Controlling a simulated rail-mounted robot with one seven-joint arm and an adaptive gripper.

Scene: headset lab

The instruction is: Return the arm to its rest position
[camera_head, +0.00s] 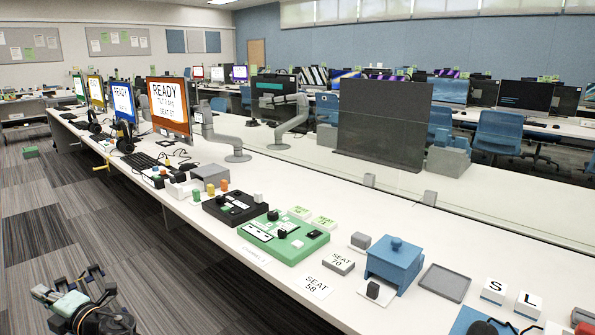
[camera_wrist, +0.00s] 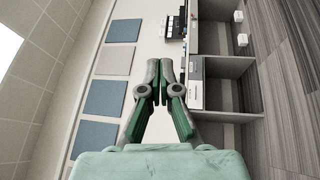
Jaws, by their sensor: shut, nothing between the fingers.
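My gripper (camera_wrist: 159,92) is shut and empty, its dark grey and green fingers meeting at the tips in the wrist view. In the head view my gripper (camera_head: 70,292) shows at the lower left, over the carpet and clear of the long white desk (camera_head: 300,180). It touches nothing there. Most of my arm is out of view. The wrist view is turned sideways and shows a wall with blue and grey panels (camera_wrist: 103,97) beyond the fingers.
Monitors (camera_head: 168,104) and headsets stand farther back. A clear divider runs along the desk. Open carpet (camera_head: 140,270) lies left.

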